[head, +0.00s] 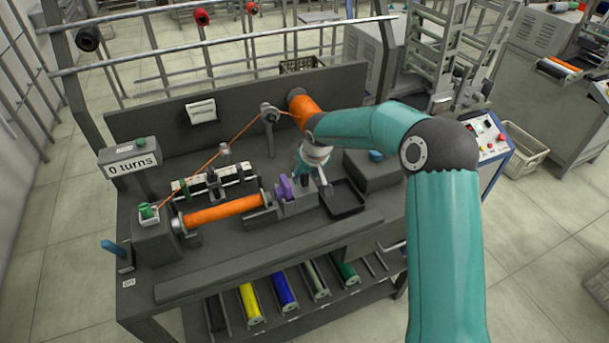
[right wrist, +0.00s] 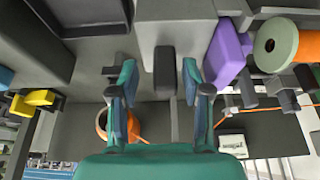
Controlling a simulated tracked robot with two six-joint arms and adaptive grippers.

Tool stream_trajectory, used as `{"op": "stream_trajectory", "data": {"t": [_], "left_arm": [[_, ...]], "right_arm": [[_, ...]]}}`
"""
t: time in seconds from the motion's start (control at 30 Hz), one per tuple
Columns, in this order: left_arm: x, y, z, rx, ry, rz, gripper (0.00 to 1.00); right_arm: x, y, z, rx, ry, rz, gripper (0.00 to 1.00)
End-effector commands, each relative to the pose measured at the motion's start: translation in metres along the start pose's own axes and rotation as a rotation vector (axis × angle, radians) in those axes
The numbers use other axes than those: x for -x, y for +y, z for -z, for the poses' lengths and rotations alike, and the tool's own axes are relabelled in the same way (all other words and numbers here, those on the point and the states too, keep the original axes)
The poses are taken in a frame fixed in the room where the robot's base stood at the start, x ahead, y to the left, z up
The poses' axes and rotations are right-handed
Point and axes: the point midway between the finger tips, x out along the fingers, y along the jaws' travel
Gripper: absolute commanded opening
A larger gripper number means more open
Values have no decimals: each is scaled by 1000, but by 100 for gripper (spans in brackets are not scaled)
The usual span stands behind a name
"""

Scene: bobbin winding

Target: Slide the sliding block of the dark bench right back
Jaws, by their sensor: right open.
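The grey sliding block (head: 297,207) sits on the dark bench (head: 270,252) at the right end of the orange-wound bobbin (head: 224,211). A purple lever (head: 285,188) stands on its left part, and also shows in the right wrist view (right wrist: 228,52). My right gripper (head: 311,180) is lowered at the block from above. In the right wrist view its open fingers (right wrist: 160,90) stand on both sides of the block's dark upright post (right wrist: 164,72), with a gap on each side. My left gripper is not in view.
An empty black tray (head: 344,198) lies just right of the block, with a dark grey box (head: 372,170) behind it. Several coloured spools (head: 284,287) lie on the lower shelf.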

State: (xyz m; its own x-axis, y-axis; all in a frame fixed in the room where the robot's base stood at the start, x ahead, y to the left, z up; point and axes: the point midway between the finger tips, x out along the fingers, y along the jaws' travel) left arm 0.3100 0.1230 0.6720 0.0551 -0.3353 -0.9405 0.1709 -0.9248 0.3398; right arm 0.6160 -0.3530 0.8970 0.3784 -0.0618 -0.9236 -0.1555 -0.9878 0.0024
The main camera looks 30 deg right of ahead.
Motion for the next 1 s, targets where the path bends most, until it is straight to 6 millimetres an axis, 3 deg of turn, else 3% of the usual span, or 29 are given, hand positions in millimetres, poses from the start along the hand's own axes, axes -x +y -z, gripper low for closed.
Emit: {"op": "stream_trajectory", "data": {"t": [0.27, 0.7, 1.0], "left_arm": [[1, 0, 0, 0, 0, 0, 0], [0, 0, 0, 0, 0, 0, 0], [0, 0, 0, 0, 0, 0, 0]], "right_arm": [[12, -1, 1, 0, 3, 1, 48], [93, -2, 1, 3, 3, 1, 48], [118, -2, 1, 1, 0, 0, 48]]}}
